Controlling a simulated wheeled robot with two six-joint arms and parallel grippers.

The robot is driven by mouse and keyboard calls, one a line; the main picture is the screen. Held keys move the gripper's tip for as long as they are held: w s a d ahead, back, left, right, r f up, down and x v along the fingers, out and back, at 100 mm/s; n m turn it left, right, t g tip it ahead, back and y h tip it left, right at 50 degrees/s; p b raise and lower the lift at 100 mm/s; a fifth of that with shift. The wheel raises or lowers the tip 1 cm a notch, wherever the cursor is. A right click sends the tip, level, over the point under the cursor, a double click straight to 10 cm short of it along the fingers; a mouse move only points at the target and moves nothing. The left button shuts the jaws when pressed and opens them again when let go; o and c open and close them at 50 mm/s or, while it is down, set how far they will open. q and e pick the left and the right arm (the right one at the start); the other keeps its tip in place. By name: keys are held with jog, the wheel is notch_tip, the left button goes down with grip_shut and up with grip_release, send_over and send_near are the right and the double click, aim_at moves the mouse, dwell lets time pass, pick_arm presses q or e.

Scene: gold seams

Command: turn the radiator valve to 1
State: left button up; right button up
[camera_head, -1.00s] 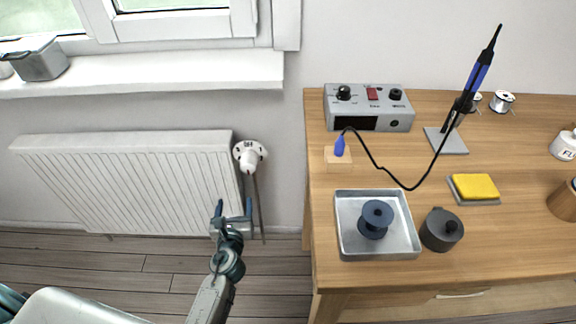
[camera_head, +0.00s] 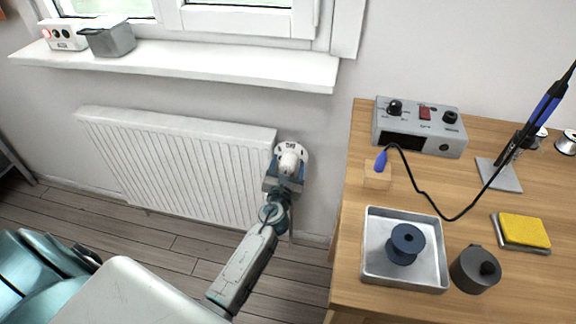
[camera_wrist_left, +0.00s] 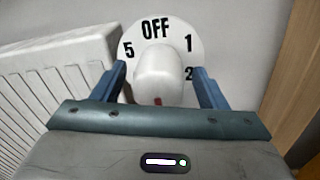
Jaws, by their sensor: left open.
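The radiator valve (camera_head: 290,155) is a white dial at the right end of the white radiator (camera_head: 180,165). In the left wrist view the dial plate (camera_wrist_left: 183,28) reads OFF at the top, 5 at left, 1 and 2 at right. Its white knob (camera_wrist_left: 158,75) has a small red mark low on its front. My left gripper (camera_head: 287,172) is at the valve, open, with one blue finger on each side of the knob. Contact with the knob cannot be told. The lower dial is hidden. My right gripper is not in view.
A wooden desk (camera_head: 352,215) stands right of the valve, with a soldering station (camera_head: 420,125), a metal tray (camera_head: 372,272) and a dark pot (camera_head: 475,268). The window sill (camera_head: 200,62) juts out above the radiator. Floor below is clear.

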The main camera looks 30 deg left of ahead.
pick_arm(q)
jog(key=shift+w, duration=0.2)
jog(key=shift+c, duration=0.5)
jog(key=c, duration=0.9)
jog(key=shift+n, duration=0.3)
